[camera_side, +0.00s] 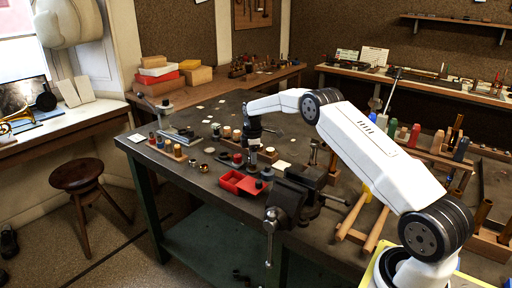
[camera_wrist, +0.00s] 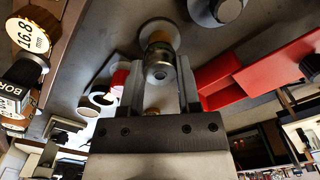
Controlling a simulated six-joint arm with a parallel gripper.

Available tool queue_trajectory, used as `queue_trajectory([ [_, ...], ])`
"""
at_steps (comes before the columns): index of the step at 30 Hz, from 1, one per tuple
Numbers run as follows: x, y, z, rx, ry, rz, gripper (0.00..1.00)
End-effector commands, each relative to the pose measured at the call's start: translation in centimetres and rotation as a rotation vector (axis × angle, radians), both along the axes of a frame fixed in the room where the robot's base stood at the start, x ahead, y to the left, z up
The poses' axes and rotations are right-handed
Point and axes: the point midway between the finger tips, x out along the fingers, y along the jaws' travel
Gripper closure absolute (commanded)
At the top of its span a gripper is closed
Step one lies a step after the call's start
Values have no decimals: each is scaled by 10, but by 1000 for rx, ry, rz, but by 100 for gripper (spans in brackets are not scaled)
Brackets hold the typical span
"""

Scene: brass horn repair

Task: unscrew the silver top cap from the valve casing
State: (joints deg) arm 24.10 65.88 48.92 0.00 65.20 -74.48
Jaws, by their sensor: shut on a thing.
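My gripper (camera_side: 254,147) points down over the dark bench, behind the red tray. In the wrist view its two fingers (camera_wrist: 159,88) are shut on the silver top cap (camera_wrist: 160,73), a small shiny metal piece with a round mark in its end. The valve casing (camera_wrist: 158,48) seems to be the metal cylinder beyond the cap, in line with it, above a pale round base. The fingers hide the sides of the cap. I cannot tell whether the cap is still seated on the casing. In the side view the cap is too small to make out.
A red tray (camera_side: 229,181) lies close in front of my gripper; it also shows in the wrist view (camera_wrist: 221,74). A dark vise (camera_side: 298,190) stands to its right. The bench's left front is mostly clear.

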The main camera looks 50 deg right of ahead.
Motion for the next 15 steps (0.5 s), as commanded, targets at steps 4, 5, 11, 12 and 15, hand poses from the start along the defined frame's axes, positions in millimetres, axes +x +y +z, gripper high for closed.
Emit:
queue_trajectory([
  [4, 0, 0, 0, 0, 0, -1, 100],
  [5, 0, 0, 0, 0, 0, -1, 55],
  [11, 0, 0, 0, 0, 0, -2, 17],
  [12, 0, 0, 0, 0, 0, -2, 17],
  [15, 0, 0, 0, 0, 0, -2, 17],
])
